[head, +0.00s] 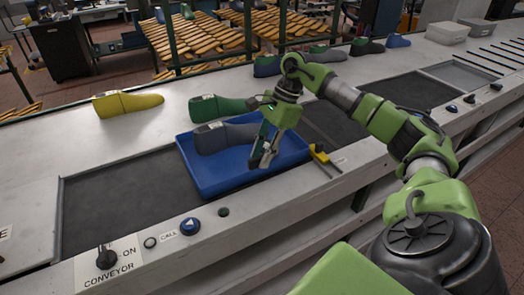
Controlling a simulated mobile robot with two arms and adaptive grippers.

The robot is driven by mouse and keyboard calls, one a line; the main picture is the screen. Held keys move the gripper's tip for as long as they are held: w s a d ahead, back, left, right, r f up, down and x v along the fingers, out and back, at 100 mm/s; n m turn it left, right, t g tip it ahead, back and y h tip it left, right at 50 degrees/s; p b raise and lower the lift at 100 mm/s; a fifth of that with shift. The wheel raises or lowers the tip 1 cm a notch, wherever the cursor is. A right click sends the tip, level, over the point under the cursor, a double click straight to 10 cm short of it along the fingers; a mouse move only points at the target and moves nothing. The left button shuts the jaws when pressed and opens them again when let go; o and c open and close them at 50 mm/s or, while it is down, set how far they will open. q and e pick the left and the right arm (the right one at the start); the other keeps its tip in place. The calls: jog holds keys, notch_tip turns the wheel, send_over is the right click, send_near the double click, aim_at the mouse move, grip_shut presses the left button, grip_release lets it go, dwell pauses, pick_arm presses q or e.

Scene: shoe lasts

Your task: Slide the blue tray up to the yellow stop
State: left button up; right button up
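The blue tray (218,185) lies across the dark conveyor belt, with a dark grey shoe last (225,138) in it. The yellow stop (321,155) is on the conveyor's near side, just right of the tray's right end. The gap there is very small, and I cannot tell whether they touch. My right gripper (264,158) points down over the right part of the tray, its fingertips near the tray's near wall. I cannot tell whether it touches the tray or how far its fingers are apart. My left gripper is not in view.
A yellow last (127,103) and a green last (222,107) are behind the belt. Several more lasts stand farther right along the back. A black knob (106,257) and a blue call button (190,226) are on the front rail. The belt (120,200) left of the tray is clear.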

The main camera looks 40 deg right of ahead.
jog(key=v, duration=1.2)
jog(key=shift+d+f, duration=0.1)
jog(key=shift+f, duration=0.05)
